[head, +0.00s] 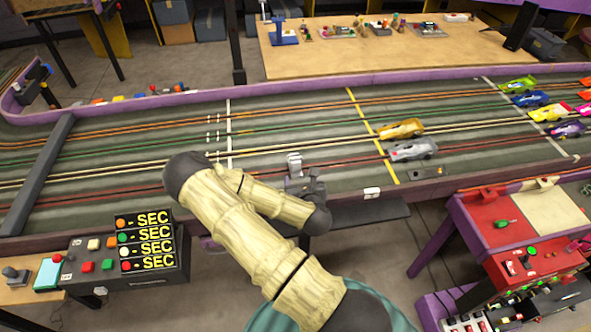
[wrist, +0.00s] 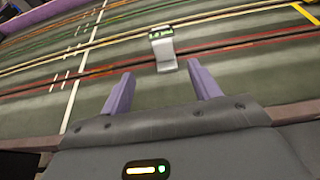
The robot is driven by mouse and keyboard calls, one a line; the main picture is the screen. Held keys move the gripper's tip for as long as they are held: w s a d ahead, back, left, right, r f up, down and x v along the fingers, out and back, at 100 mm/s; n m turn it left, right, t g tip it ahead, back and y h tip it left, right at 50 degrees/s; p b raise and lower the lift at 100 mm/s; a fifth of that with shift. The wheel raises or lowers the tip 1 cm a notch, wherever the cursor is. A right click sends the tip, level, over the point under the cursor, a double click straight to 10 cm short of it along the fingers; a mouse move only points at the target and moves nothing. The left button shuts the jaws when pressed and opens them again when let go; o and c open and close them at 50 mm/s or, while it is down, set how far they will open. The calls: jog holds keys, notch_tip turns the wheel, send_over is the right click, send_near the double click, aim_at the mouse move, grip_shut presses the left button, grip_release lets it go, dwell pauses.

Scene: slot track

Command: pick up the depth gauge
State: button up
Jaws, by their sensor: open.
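The depth gauge (wrist: 162,48) is a small pale grey device with a lit green display at its top end. It is on the dark track surface, near the front slots. In the wrist view it lies just beyond and between my fingertips, a little toward the right finger. My gripper (wrist: 160,70) has its two purple fingers spread apart with nothing between them. In the head view the gauge (head: 294,160) shows as a light grey block just past my gripper (head: 300,178), which is over the near edge of the track. My wrist hides part of that area.
Silver (head: 412,149) and gold (head: 401,129) cars stand on the track to the right. A timer box (head: 150,265) is at the near left and a red console (head: 510,230) at the near right. The track left of the gauge is clear of cars.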

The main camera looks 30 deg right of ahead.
aim_at(296, 168)
jog(key=shift+w+a+f+b, duration=0.1)
jog(key=shift+w+f+b, duration=0.25)
jog(key=shift+b, duration=0.9)
jog(key=b, duration=0.4)
jog(key=shift+w, duration=0.25)
jog(key=b, duration=0.5)
jog(key=shift+s+d+f, duration=0.2)
jog(key=shift+d+f, duration=0.05)
jog(key=shift+d, duration=0.1)
jog(key=x, duration=0.6)
jog(key=shift+w+d, duration=0.15)
jog(key=shift+w, duration=0.15)
jog(key=shift+w+f, duration=0.1)
jog(key=shift+w, duration=0.1)
jog(key=shift+w+d, duration=0.1)
jog(key=x, duration=0.5)
jog(key=shift+d+f, duration=0.1)
jog(key=shift+f, duration=0.2)
jog(key=shift+c, duration=0.4)
